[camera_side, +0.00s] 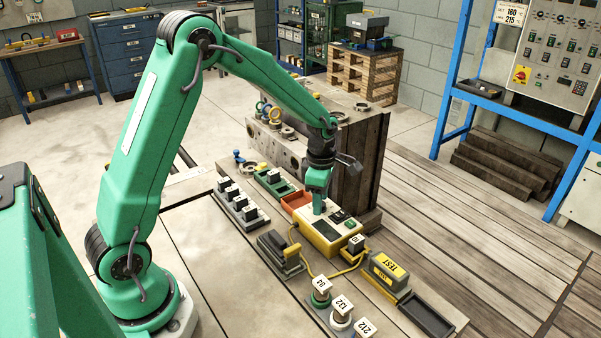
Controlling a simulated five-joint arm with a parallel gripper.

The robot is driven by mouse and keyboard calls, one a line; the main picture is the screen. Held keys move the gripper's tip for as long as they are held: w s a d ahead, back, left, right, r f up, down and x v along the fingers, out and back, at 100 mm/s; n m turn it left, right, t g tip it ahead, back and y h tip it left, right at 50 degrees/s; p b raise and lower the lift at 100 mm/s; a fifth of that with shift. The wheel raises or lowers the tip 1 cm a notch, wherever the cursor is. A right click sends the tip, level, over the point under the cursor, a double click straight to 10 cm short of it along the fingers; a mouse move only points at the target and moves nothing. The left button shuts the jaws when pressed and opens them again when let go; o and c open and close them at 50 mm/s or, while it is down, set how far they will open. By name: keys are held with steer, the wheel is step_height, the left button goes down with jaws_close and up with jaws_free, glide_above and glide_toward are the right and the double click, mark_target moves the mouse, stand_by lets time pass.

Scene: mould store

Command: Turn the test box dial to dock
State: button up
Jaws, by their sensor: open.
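The test box (327,239) is a yellow case with a pale top, standing on the bench in front of a large steel mould block. A small dark display and a green button (350,223) show on the right part of its top. My gripper (319,208) points down over the left rear part of that top, with its green fingers at or just above the surface. It is open. I cannot make out the dial or its marks; the fingers cover that part of the top. I cannot tell whether the fingers touch anything.
The mould block (362,160) stands close behind the box. A rack of tagged blocks (238,203) is to the left. Yellow cables run to a dark connector (283,250) and a tagged plug (355,243). A TEST-labelled block (390,270) and an empty black tray (426,316) lie right.

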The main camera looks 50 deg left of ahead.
steer(key=shift+f, duration=0.1)
steer(key=c, duration=1)
